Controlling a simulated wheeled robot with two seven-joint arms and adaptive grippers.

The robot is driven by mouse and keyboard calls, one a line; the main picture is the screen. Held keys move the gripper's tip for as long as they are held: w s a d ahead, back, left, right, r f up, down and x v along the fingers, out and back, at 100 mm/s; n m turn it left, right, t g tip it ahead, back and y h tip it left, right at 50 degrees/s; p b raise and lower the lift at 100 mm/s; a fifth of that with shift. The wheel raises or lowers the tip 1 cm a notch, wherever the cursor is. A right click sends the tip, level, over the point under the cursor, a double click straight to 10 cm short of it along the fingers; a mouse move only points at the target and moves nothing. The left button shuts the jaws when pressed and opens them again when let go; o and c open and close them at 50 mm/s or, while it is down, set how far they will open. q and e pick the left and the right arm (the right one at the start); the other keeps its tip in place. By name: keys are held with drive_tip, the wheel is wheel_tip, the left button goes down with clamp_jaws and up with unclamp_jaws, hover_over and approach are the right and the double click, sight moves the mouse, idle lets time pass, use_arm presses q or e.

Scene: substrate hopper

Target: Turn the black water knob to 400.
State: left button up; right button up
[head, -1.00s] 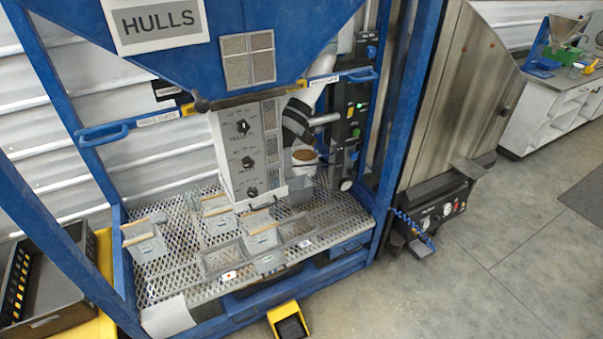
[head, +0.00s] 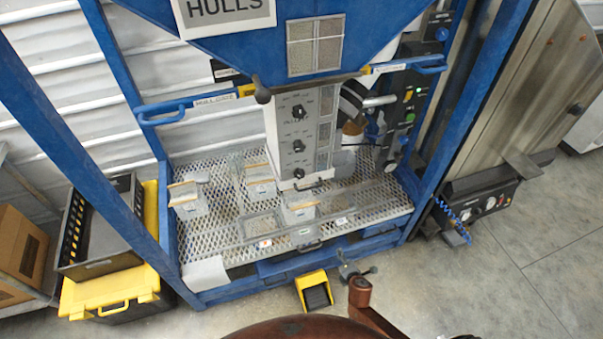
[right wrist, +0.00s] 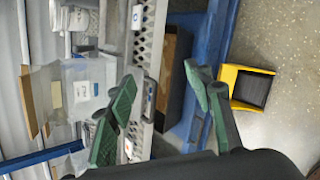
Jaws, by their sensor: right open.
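Three black knobs stand in a column on the grey control panel (head: 284,133) under the blue hopper in the head view. They are the top knob (head: 298,110), the middle knob (head: 299,146) and the bottom knob (head: 298,173). Their labels and scale numbers are too small to read, so I cannot tell which is the water knob. My right gripper (head: 355,270) is low at the front, below and right of the panel and well apart from it. In the right wrist view its green-padded fingers (right wrist: 160,78) are spread with nothing held. My left gripper is not in view.
A mesh table (head: 225,222) with several clear bins lies below the panel. Blue frame posts (head: 465,120) flank it. A yellow pedal (head: 314,290) sits on the floor in front. A black crate (head: 95,228) stands left and a steel machine (head: 520,100) right.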

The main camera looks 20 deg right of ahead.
drive_tip(key=w+a+r+n+t+p, duration=0.1)
drive_tip(key=w+a+r+n+t, duration=0.2)
drive_tip(key=r, duration=0.7)
drive_tip(key=w+a+r+n+t+p, duration=0.1)
drive_tip(key=w+a+r+n, duration=0.3)
drive_tip(key=r, duration=0.5)
drive_tip(key=n+t+y+p, duration=0.2)
drive_tip(key=n+t+y, duration=0.15)
drive_tip(key=n, duration=0.25)
approach(300, 177)
drive_tip(key=w, duration=0.3)
drive_tip(key=shift+t+h, duration=0.35)
drive_tip(key=shift+h, duration=0.1)
drive_tip(key=w, duration=0.4)
drive_tip(key=shift+w+a+f, duration=0.25)
drive_tip(key=shift+w+a, duration=0.1)
drive_tip(key=shift+w, duration=0.05)
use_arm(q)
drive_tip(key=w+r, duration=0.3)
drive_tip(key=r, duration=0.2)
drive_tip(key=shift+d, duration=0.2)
use_arm(e)
drive_tip(key=shift+w, duration=0.7)
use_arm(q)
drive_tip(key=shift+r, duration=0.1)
use_arm(e)
drive_tip(key=shift+c, duration=0.3)
drive_tip(key=c, duration=1.1)
